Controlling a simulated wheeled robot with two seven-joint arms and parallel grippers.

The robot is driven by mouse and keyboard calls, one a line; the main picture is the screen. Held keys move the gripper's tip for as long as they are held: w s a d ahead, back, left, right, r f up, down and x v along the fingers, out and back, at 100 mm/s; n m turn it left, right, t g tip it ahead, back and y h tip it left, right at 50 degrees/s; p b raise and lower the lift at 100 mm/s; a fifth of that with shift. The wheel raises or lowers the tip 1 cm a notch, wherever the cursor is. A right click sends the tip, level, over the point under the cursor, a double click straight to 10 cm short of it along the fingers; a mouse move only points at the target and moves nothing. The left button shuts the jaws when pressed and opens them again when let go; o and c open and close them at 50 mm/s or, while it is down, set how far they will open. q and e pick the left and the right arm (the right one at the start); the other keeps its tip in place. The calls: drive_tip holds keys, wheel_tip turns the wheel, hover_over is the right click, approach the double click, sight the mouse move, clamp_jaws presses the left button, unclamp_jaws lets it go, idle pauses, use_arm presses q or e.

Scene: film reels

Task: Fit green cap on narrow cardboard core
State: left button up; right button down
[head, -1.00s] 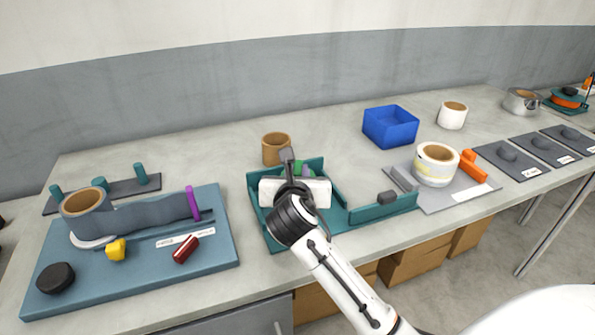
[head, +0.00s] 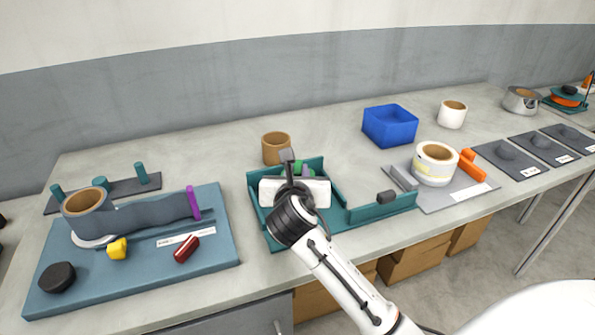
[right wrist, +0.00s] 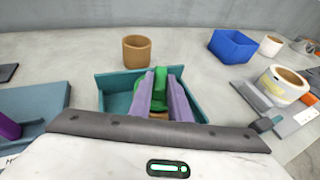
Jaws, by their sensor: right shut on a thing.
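My right gripper (head: 301,171) is over the teal tray (head: 385,211), its body hiding much of the tray's left part. In the right wrist view its two purple-grey fingers (right wrist: 162,95) are shut on the green cap (right wrist: 160,82), which shows between and behind them. A little of the green cap (head: 298,164) also shows in the head view. A small brown patch (right wrist: 158,115) shows low between the fingers; I cannot tell whether it is a cardboard core. A brown cardboard core (head: 277,149) stands upright behind the tray, apart from the gripper. My left gripper is not in view.
A blue board (head: 130,283) with a tape roll, a yellow piece and a red piece lies at left. A blue bin (head: 390,126), a white roll (head: 452,115) and a larger white-sided roll (head: 436,164) stand at right. The counter's back middle is clear.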

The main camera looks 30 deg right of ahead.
drive_tip(key=shift+f, duration=0.55)
drive_tip(key=c, duration=1.9)
unclamp_jaws()
drive_tip(key=shift+c, duration=0.2)
drive_tip(key=v, duration=1.1)
drive_tip(key=shift+a, duration=0.1)
